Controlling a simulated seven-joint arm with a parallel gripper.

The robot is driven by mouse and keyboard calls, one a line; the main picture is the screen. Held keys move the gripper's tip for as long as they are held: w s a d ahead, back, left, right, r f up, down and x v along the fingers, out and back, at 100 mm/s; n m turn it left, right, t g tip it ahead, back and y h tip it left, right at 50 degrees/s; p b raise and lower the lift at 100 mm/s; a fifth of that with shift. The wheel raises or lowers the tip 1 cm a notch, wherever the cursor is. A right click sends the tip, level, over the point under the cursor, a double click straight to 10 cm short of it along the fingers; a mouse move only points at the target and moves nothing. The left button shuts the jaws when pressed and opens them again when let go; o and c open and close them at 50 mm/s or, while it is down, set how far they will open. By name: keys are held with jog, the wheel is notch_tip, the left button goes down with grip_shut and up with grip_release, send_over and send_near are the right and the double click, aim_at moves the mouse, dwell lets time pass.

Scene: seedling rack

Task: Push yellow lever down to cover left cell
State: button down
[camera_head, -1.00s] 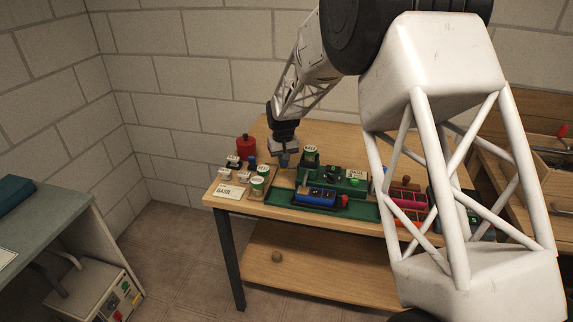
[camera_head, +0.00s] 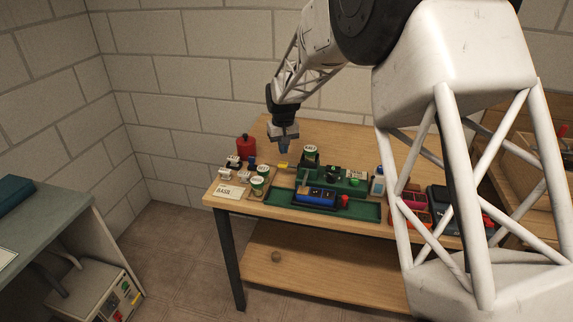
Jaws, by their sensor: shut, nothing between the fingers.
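A small yellow piece (camera_head: 283,165), which looks like the yellow lever, shows at the left end of the green rack (camera_head: 352,187). It is too small to tell how far it is tilted or whether it covers a cell. My gripper (camera_head: 284,150) is shut and empty, pointing down just above the yellow piece, with a small gap seen between them. The rack stands on a green tray (camera_head: 368,212), with a blue block (camera_head: 316,196) in front. The left cell cannot be made out clearly.
White-lidded green jars (camera_head: 311,151) stand behind the rack and to its left (camera_head: 257,187). A red canister (camera_head: 246,146) is at the back left, and a "BASIL" card (camera_head: 229,191) lies at the front left. A white-blue bottle (camera_head: 378,182) stands right. The table's back (camera_head: 350,145) is clear.

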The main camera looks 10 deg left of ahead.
jog(key=shift+r, duration=0.75)
jog(key=shift+s+d+r, duration=0.15)
jog(key=shift+d+r, duration=0.2)
jog(key=shift+d, duration=0.1)
jog(key=s+d+r+m, duration=0.1)
jog(key=s+d+r, duration=0.45)
jog(key=d, duration=0.25)
jog(key=s+d+r+m+t, duration=0.1)
jog(key=s+d+r, duration=0.3)
jog(key=s+d, duration=0.35)
jog(key=s+d+r+m, duration=0.1)
jog(key=s+d+r, duration=0.4)
jog(key=d, duration=0.4)
jog(key=s+d+m, duration=0.1)
jog(key=s+d, duration=0.4)
jog(key=s, duration=0.5)
jog(key=s+d+f+m+t, duration=0.1)
jog(key=s+d, duration=0.4)
jog(key=s, duration=0.5)
jog(key=s+d+m, duration=0.1)
jog(key=s+d, duration=0.4)
jog(key=s, duration=0.5)
jog(key=shift+f+t, duration=0.3)
jog(key=shift+f, duration=0.05)
